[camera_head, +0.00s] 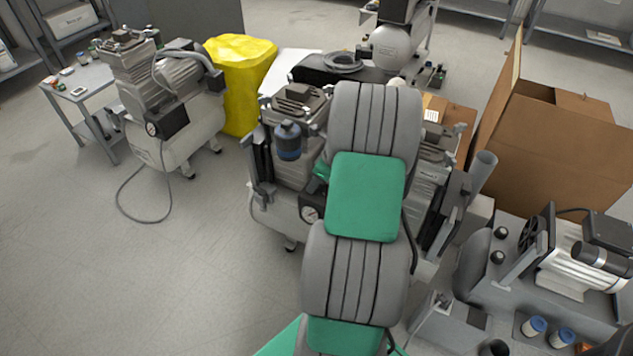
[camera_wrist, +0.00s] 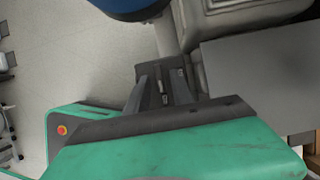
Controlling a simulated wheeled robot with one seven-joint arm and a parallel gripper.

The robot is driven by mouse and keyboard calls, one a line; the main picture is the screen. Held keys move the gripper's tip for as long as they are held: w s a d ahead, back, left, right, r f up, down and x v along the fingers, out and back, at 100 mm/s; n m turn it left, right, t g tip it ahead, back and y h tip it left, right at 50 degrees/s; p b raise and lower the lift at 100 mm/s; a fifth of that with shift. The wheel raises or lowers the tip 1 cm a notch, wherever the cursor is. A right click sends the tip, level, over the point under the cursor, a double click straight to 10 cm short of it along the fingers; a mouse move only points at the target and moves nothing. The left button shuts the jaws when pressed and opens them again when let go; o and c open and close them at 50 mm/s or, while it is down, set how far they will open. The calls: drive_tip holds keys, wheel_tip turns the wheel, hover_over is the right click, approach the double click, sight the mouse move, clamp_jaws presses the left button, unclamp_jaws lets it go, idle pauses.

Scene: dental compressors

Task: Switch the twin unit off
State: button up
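The unit I take as the twin unit stands in the middle of the head view. It has a grey tank (camera_head: 272,215), a pump head on the left (camera_head: 300,103) and another on the right (camera_head: 432,165), partly behind my arm. In the wrist view, my gripper's two grey fingers (camera_wrist: 161,84) stand apart near a dark part, below a blue canister (camera_wrist: 130,5). Contact and the switch's position cannot be made out.
Another compressor (camera_head: 170,100) stands at the left, its cable on the floor. A yellow covered item (camera_head: 240,80) is behind it. Cardboard boxes (camera_head: 550,130) and a further compressor (camera_head: 590,265) crowd the right. The floor at front left is clear.

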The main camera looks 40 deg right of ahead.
clamp_jaws()
drive_tip(key=shift+r+n+p, duration=0.2)
drive_tip(key=shift+n+p, duration=0.2)
drive_tip(key=shift+p, duration=0.5)
drive_tip(key=shift+n+p, duration=0.3)
drive_tip(key=shift+p, duration=0.15)
drive_tip(key=n+y+p, duration=0.1)
drive_tip(key=n+p, duration=0.1)
drive_tip(key=p, duration=0.1)
drive_tip(key=shift+w+d+r+g, duration=0.1)
drive_tip(key=shift+d+g, duration=0.05)
drive_tip(key=shift+g, duration=0.25)
drive_tip(key=n+g+y+p, duration=0.1)
drive_tip(key=n+p, duration=0.2)
drive_tip(key=n, duration=0.1)
drive_tip(key=shift+w+d, duration=0.1)
drive_tip(key=shift+w, duration=0.05)
drive_tip(key=shift+w+d+f+n+g+y+p, duration=0.2)
drive_tip(key=shift+n+g+p, duration=0.3)
drive_tip(key=shift+n, duration=0.6)
drive_tip(key=shift+a+f+n+g+y+p, duration=0.1)
drive_tip(key=shift+n+g+y+p, duration=0.3)
drive_tip(key=shift+n, duration=0.7)
